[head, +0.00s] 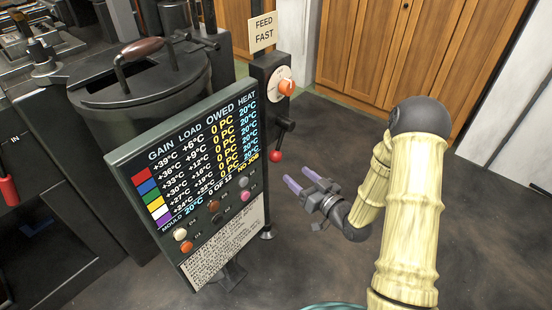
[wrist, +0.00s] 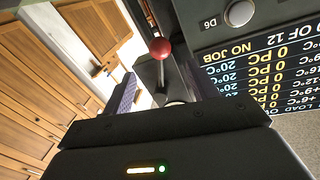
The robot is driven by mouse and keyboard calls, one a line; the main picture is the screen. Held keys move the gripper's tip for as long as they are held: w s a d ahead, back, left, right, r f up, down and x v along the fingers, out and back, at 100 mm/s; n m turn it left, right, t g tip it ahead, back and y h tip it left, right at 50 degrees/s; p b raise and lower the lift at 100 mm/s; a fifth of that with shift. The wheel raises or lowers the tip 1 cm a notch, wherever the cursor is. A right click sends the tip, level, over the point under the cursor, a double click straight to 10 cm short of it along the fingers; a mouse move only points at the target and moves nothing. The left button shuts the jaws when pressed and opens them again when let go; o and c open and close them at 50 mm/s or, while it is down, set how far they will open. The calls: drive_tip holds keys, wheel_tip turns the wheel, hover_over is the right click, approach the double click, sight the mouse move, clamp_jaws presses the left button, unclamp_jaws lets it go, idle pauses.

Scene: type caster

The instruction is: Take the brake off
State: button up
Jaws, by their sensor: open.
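A lever with a red ball end (head: 276,156) hangs from a dark pivot on the side of the black post (head: 267,105). The red ball (wrist: 160,48) also shows in the wrist view, ahead of my gripper. No readable label marks it as the brake. Another red handle (head: 8,190) is at the far left, below the word IN. My gripper (head: 301,179) is open and empty, with purple fingers pointing toward the post. It is right of and apart from the red ball. In the wrist view one purple finger (wrist: 123,95) shows clearly; the other is mostly hidden.
A display panel (head: 205,180) with coloured rows and buttons stands left of the post. An orange knob (head: 287,87) sits below a FEED FAST sign (head: 263,31). A dark pot (head: 140,90) with a wooden handle is behind the panel. Wooden cabinets (head: 410,50) line the back; the floor between is clear.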

sight(280, 160)
drive_tip(key=b+x, duration=0.2)
drive_tip(key=x, duration=0.9)
drive_tip(key=shift+w, duration=0.1)
drive_tip(key=shift+c, duration=0.2)
